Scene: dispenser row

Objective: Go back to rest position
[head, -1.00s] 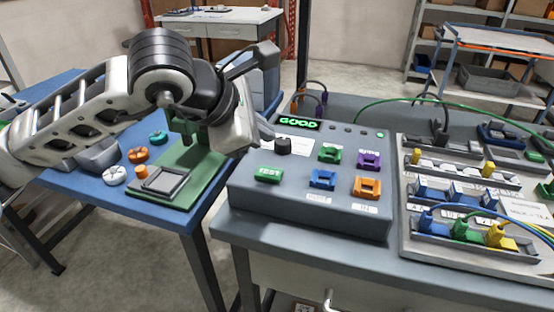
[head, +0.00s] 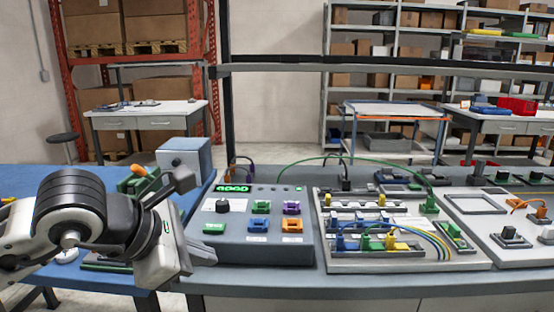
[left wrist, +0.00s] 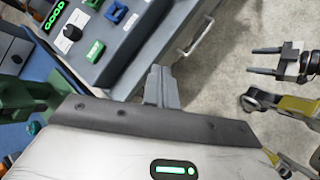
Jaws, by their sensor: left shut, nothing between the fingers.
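My left gripper (head: 163,255) hangs at the lower left of the head view, in front of the gap between the blue table (head: 110,275) and the grey bench. My right gripper cannot be made out in the head view.
The test box shows a lit green "GOOD" display (head: 233,188) and coloured sockets. A cable panel (head: 345,258) stands right of it. A blue-grey box (head: 187,160) stands behind my left arm. Dark prongs (left wrist: 265,60) beside yellow parts at the wrist view's right are unclear.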

